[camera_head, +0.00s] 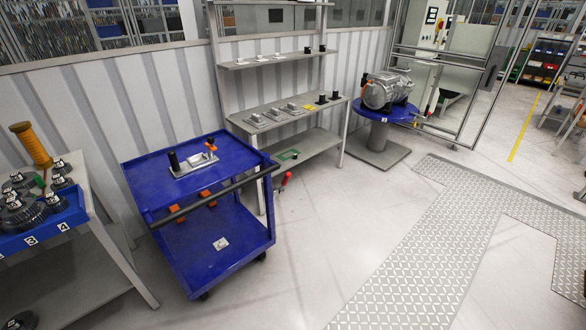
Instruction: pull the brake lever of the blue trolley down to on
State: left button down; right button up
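The blue trolley (225,248) stands left of the middle, with an upper tray, a lower tray and a dark push bar (215,197) along its near side. A small red-handled lever (286,179) shows just past the trolley's right side, beneath the end of the push bar; it appears to be the brake lever. Its red grip slants upward to the right. Its mount is too small to make out. Neither of my grippers is in view, so nothing of mine shows near the lever or the trolley.
A grey shelf rack (285,105) stands behind the trolley. A workbench with a blue bin (38,235) of gears is at the left. A round blue stand (390,113) carries a metal drive unit (387,90). Clear floor (330,235) lies right of the trolley, beside metal tread plates (440,255).

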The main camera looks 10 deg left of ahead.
aim_at(288, 175)
jog(key=i+j+z, duration=0.2)
jog(key=i, duration=0.15)
jog(key=i+z, duration=0.15)
jog(key=i, duration=0.25)
jog(key=i+j+z, duration=0.2)
jog(key=i+j, duration=0.05)
jog(key=i, duration=0.1)
